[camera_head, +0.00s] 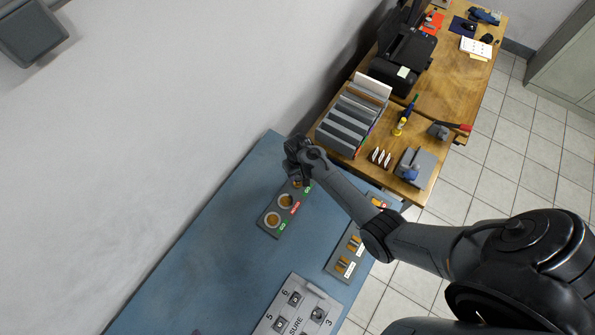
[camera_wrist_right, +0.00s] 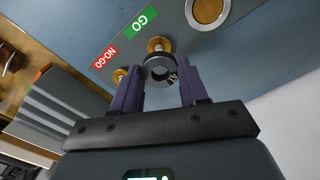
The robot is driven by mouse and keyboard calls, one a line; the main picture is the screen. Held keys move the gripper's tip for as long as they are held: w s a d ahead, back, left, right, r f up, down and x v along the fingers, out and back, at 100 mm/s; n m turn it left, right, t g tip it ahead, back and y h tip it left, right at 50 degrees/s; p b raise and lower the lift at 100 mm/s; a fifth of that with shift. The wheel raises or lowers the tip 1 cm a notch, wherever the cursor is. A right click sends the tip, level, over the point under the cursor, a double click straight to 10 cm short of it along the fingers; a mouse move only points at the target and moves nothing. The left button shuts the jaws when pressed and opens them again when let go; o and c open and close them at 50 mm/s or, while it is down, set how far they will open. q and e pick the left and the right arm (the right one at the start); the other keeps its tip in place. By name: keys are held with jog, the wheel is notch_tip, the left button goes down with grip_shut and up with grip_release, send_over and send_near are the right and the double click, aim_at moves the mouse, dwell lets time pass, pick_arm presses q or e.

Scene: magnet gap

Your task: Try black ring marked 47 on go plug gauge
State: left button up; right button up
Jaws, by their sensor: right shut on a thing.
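A dark ring marked 47 (camera_wrist_right: 150,76) is held between the purple fingertips of my right gripper (camera_wrist_right: 160,88). In the head view my right gripper (camera_head: 297,155) is over the far end of a grey gauge plate (camera_head: 268,228). In the right wrist view the brass base of the go plug gauge (camera_wrist_right: 157,43) shows just beyond the ring, near the green GO label (camera_wrist_right: 140,21). The ring lines up closely with this plug; I cannot tell whether it is around the plug or only before its tip. My left gripper is not in view.
A second grey plate with brass pieces (camera_head: 335,266) and a large numbered grey board (camera_head: 272,316) lie on the blue table (camera_head: 215,250). A wooden desk (camera_head: 432,185) with a file rack adjoins the table.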

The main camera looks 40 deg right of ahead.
jog(key=shift+r, duration=0.1)
jog(key=shift+d+p, duration=0.1)
jog(key=shift+p, duration=0.2)
jog(key=shift+f+b, duration=1.1)
jog(key=shift+f, duration=0.5)
jog(key=shift+f+b, duration=0.85)
jog(key=shift+f, duration=0.4)
jog(key=shift+f, duration=0.4)
